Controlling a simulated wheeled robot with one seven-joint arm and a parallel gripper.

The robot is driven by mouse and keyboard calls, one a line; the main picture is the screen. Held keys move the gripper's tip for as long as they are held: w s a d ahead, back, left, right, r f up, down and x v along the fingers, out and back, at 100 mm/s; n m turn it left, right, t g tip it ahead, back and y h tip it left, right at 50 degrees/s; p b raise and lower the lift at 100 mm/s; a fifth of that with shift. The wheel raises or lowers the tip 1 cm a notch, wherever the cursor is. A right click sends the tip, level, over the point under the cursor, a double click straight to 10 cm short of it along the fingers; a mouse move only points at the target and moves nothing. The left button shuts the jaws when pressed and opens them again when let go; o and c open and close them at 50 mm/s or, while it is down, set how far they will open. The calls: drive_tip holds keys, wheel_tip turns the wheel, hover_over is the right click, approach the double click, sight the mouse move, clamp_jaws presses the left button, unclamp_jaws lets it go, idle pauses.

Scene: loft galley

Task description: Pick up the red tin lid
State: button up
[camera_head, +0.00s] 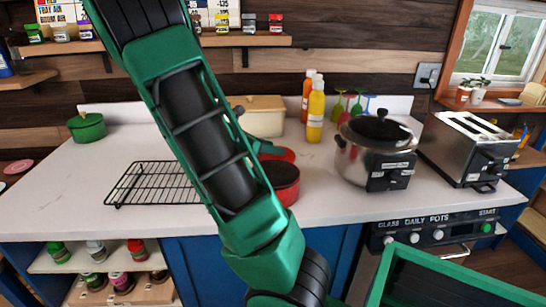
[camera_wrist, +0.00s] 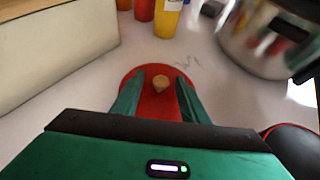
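The red tin lid (camera_wrist: 158,112) lies on the white counter, round with a small tan knob (camera_wrist: 160,85) in its middle. In the head view a red edge of the lid (camera_head: 288,156) shows behind my arm. My gripper (camera_wrist: 159,82) is over the lid in the wrist view, its two green fingers apart on either side of the knob, with gaps between them and it. The knob is not gripped. Whether the fingertips touch the lid I cannot tell. In the head view my arm mostly hides the gripper.
A red pot (camera_head: 287,192) with a dark top stands just in front of the lid. A cream box (camera_head: 263,117) is behind, with orange and yellow bottles (camera_head: 316,112) nearby. A steel cooker (camera_head: 352,165) and toaster (camera_head: 452,150) stand right. A black wire rack (camera_head: 150,184) lies left.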

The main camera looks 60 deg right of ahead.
clamp_jaws()
drive_tip(key=shift+r, duration=0.1)
